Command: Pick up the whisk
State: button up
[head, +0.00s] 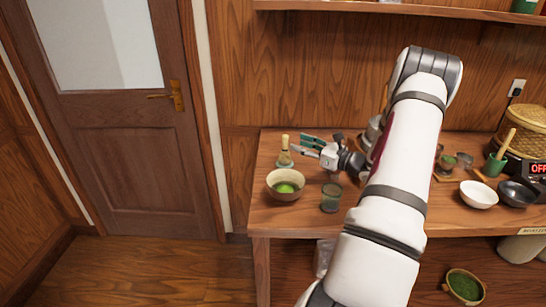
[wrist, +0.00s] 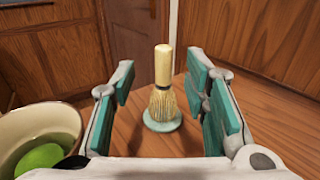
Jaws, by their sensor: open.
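The bamboo whisk (head: 284,150) stands upright, handle up, on a small pale green base near the left end of the wooden table. In the wrist view the whisk (wrist: 163,90) is in the middle, beyond and between the two teal-padded fingers. My gripper (head: 303,146) is open and empty, coming at the whisk from the right in the head view. It also shows in the wrist view (wrist: 160,98), with a gap on each side of the whisk. I cannot tell exactly how deep the whisk lies between the fingertips.
A bowl with green content (head: 286,184) stands close in front of the whisk, at lower left in the wrist view (wrist: 40,128). A dark glass (head: 331,197) stands to its right. A white bowl (head: 478,194) and black bowl (head: 517,193) are farther right. The door (head: 130,150) is left.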

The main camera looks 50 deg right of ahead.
aim_at(285, 135)
jog(key=w, duration=0.7)
jog(key=shift+w, duration=0.2)
jog(key=c, duration=0.9)
